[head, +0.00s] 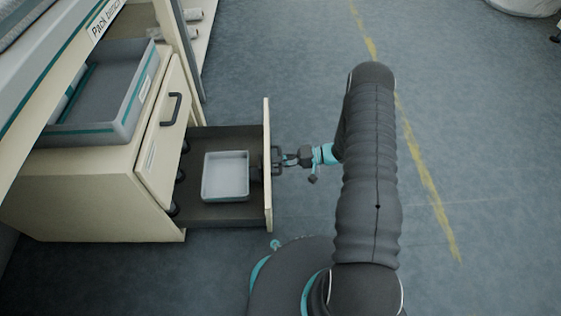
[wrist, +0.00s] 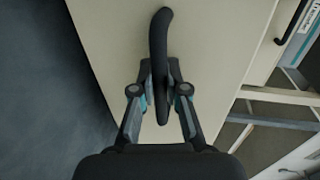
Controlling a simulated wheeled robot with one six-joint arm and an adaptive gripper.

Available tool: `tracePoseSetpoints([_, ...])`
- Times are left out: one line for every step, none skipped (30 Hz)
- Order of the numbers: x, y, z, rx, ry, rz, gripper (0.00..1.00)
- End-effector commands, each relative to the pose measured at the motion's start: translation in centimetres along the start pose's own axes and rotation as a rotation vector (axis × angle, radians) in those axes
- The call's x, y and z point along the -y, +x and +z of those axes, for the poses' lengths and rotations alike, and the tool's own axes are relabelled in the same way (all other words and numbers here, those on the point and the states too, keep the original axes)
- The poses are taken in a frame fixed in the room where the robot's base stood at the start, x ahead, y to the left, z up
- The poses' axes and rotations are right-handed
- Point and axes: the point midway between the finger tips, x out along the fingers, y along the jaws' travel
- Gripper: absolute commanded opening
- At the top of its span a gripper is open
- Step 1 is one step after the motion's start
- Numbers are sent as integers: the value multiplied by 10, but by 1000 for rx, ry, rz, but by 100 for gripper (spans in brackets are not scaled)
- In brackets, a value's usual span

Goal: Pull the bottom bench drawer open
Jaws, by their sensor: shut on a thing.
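The bottom bench drawer (head: 267,165) stands pulled well out of the cream bench cabinet (head: 90,200) in the head view. Its dark interior shows, with a light grey tray (head: 226,176) inside. My gripper (head: 280,160) is at the outer side of the drawer front. In the wrist view my gripper (wrist: 160,85) is shut on the dark drawer handle (wrist: 160,40), with the handle between its fingertips. The cream drawer front (wrist: 215,60) fills the middle of that view.
An upper drawer with a dark handle (head: 171,109) is closed above the open one. A grey bin (head: 105,95) stands on the cabinet. Open floor (head: 480,150) with a yellow line lies to the right.

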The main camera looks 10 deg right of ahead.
Motion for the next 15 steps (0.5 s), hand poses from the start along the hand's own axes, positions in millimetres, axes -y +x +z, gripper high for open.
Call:
tracePoseSetpoints([-1, 0, 1, 3, 1, 1, 0])
tracePoseSetpoints([-1, 0, 1, 3, 1, 1, 0])
tracePoseSetpoints([-1, 0, 1, 2, 1, 1, 0])
tracePoseSetpoints([-1, 0, 1, 2, 1, 1, 0])
tracePoseSetpoints([-1, 0, 1, 2, 1, 1, 0])
tracePoseSetpoints([-1, 0, 1, 1, 1, 1, 0])
tracePoseSetpoints([-1, -1, 1, 1, 1, 1, 0])
tracePoseSetpoints([-1, -1, 1, 1, 1, 1, 18])
tracePoseSetpoints([-1, -1, 1, 0, 1, 1, 28])
tracePoseSetpoints([-1, -1, 0, 0, 1, 1, 35])
tracePoseSetpoints([-1, -1, 0, 0, 1, 1, 39])
tracePoseSetpoints([-1, -1, 0, -1, 1, 1, 39])
tracePoseSetpoints([-1, -1, 0, -1, 1, 1, 39])
tracePoseSetpoints([-1, -1, 0, -1, 1, 1, 39])
tracePoseSetpoints([-1, -1, 0, -1, 1, 0, 39])
